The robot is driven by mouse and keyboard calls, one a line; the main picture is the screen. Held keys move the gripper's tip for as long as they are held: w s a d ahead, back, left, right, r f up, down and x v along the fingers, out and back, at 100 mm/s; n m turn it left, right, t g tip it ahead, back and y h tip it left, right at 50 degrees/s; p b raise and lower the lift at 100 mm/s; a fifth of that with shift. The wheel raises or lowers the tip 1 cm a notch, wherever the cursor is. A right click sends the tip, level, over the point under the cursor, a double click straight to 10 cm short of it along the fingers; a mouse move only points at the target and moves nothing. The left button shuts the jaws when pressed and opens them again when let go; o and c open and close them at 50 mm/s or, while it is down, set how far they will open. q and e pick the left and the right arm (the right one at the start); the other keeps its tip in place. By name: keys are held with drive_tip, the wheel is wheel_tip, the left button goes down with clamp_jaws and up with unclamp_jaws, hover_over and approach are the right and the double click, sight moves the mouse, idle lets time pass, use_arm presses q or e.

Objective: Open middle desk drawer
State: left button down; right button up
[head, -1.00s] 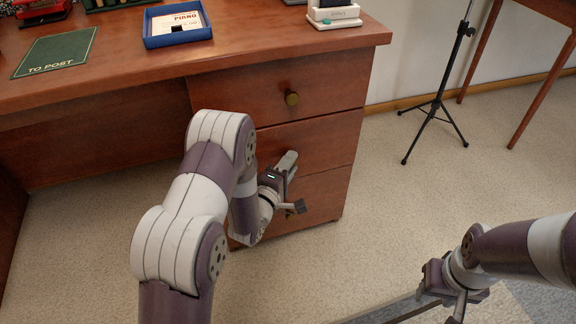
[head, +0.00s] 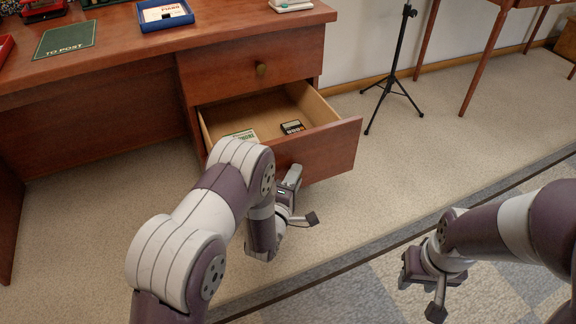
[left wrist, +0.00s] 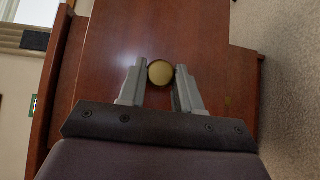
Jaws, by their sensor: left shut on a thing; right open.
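The middle drawer (head: 325,150) of the wooden desk stands well open, with a green-and-white box (head: 241,136) and a small dark item (head: 292,127) inside. My left gripper (head: 291,196) is at the drawer's front face. In the left wrist view its fingers are shut on the round brass knob (left wrist: 160,73), one finger on each side. The knob is hidden behind my gripper in the head view. My right gripper (head: 425,294) is open and empty, over the floor at the right, away from the desk.
A blue tray (head: 165,17) and a green mat (head: 65,40) lie on the desktop. A black tripod stand (head: 392,85) stands right of the desk. The carpet between is clear.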

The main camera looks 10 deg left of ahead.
use_arm(q)
drive_tip(key=shift+s+d+p, duration=0.25)
drive_tip(key=shift+s+d, duration=0.4)
drive_tip(key=shift+s, duration=0.3)
drive_tip(key=shift+s+d+p, duration=0.2)
drive_tip(key=shift+s+d, duration=0.4)
drive_tip(key=shift+s, duration=0.35)
drive_tip(key=c, duration=0.8)
unclamp_jaws()
drive_tip(key=s+p, duration=0.1)
drive_tip(key=s, duration=0.3)
drive_tip(key=s+a+p, duration=0.1)
drive_tip(key=s+p, duration=0.1)
drive_tip(key=s, duration=0.2)
drive_tip(key=s+a+p, duration=0.1)
drive_tip(key=s, duration=0.3)
drive_tip(key=shift+s+a, duration=0.2)
drive_tip(key=shift+a, duration=0.05)
